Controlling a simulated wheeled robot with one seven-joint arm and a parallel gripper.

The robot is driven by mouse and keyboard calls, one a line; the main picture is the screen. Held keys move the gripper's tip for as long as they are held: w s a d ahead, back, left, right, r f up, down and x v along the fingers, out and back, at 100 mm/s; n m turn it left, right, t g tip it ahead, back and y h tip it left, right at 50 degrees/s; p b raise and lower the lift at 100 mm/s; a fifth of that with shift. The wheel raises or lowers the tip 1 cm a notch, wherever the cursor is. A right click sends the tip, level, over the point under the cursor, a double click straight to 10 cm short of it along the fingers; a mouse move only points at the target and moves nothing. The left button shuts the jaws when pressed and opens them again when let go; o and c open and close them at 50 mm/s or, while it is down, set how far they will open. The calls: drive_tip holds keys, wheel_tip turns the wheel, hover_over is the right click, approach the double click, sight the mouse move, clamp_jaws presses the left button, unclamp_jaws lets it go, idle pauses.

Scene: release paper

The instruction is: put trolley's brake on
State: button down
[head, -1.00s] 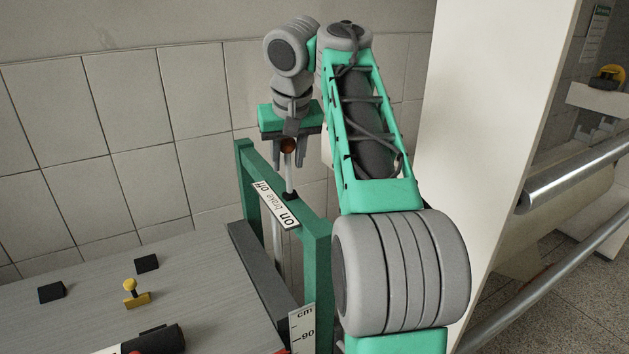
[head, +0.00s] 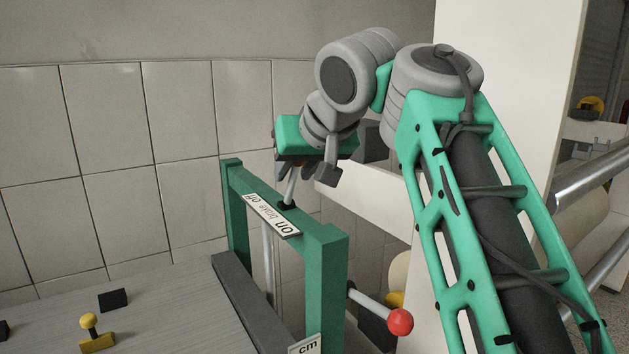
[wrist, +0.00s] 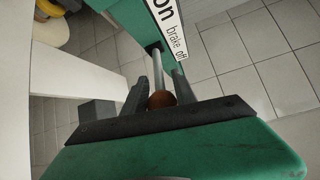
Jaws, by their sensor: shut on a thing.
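The brake lever is a thin metal rod (head: 291,189) with a brown ball knob (wrist: 162,99), rising from a green frame (head: 326,262). A white label (head: 273,214) reading "on brake off" lies on the frame's top, with "on" at the nearer right end. My gripper (head: 303,177) is shut on the lever at its knob, above the frame. In the head view the rod tilts to the right going up. The wrist view shows the knob between the dark fingers and the rod (wrist: 157,66) running toward the frame. My wrist hides most of the knob in the head view.
A grey worktop (head: 170,310) with a yellow stamp (head: 97,340) and black blocks (head: 113,300) lies at left. A rod with a red ball (head: 400,321) sticks out right of the frame. A white cabinet (head: 505,120) and metal rails (head: 595,181) stand at right. A tiled wall is behind.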

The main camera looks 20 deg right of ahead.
drive_tip(key=shift+f, duration=0.1)
idle(0.3)
drive_tip(key=c, duration=1)
unclamp_jaws()
drive_tip(key=shift+c, duration=0.2)
drive_tip(key=p+v, duration=0.5)
drive_tip(key=v, duration=0.3)
drive_tip(key=shift+p, duration=0.3)
drive_tip(key=shift+d+f, duration=0.1)
drive_tip(key=shift+f, duration=0.05)
